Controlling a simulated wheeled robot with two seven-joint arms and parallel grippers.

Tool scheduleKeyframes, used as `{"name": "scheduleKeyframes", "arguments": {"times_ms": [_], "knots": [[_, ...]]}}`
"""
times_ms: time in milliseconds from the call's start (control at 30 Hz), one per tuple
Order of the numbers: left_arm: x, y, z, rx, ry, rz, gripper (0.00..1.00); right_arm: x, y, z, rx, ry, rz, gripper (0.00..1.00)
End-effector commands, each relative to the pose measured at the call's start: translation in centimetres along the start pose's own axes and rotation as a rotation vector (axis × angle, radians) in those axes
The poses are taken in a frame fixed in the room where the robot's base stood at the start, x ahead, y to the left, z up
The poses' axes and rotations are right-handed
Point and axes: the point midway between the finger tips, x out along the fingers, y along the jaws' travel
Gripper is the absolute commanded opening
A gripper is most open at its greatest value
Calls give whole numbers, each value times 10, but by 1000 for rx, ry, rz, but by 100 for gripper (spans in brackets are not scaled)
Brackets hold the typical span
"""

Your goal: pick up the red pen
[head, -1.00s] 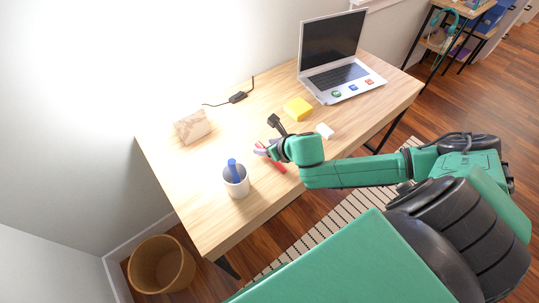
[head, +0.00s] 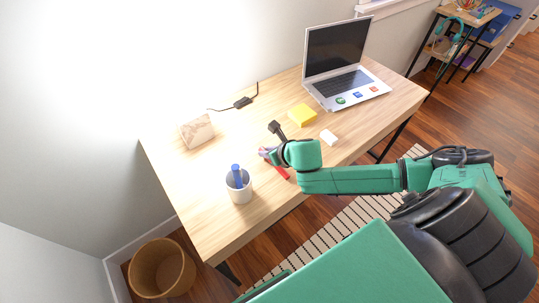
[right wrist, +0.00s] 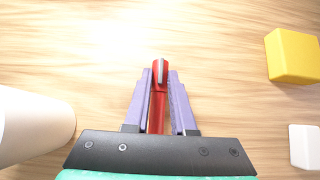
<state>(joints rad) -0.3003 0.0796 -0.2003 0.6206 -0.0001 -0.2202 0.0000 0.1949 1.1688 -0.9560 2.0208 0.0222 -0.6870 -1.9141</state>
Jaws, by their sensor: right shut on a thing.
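The red pen (right wrist: 158,105) lies between the two purple fingers of my right gripper (right wrist: 159,85) in the right wrist view, its clip end pointing away. The right gripper is shut on it. In the head view the red pen (head: 282,173) shows below my right gripper (head: 266,154), close over the desk; I cannot tell whether it still touches the wood. My left gripper is not in view.
A white cup (head: 240,192) with a blue pen (head: 236,172) stands left of the gripper on the desk (head: 210,225). A yellow block (head: 302,115), a white eraser-like block (head: 328,137) and a laptop (head: 345,90) are to the right. A patterned box (head: 197,131) stands at the back left.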

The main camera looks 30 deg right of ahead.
Motion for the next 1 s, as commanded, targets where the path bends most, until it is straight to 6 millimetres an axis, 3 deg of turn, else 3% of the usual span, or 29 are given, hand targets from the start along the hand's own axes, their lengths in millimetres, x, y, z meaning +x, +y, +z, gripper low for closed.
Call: {"name": "scheduleKeyframes", "arguments": {"times_ms": [167,400,600,767,1000], "knots": [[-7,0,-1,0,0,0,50,-20,0,21,-4,-5,0,0],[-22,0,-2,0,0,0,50,-84,0,85,-4,-8,-1,0],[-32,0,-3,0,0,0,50,-126,0,126,-2,-5,0,0],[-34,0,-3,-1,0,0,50,-139,0,139,0,-2,0,0],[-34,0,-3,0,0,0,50,-140,0,140,0,-1,0,0]]}}
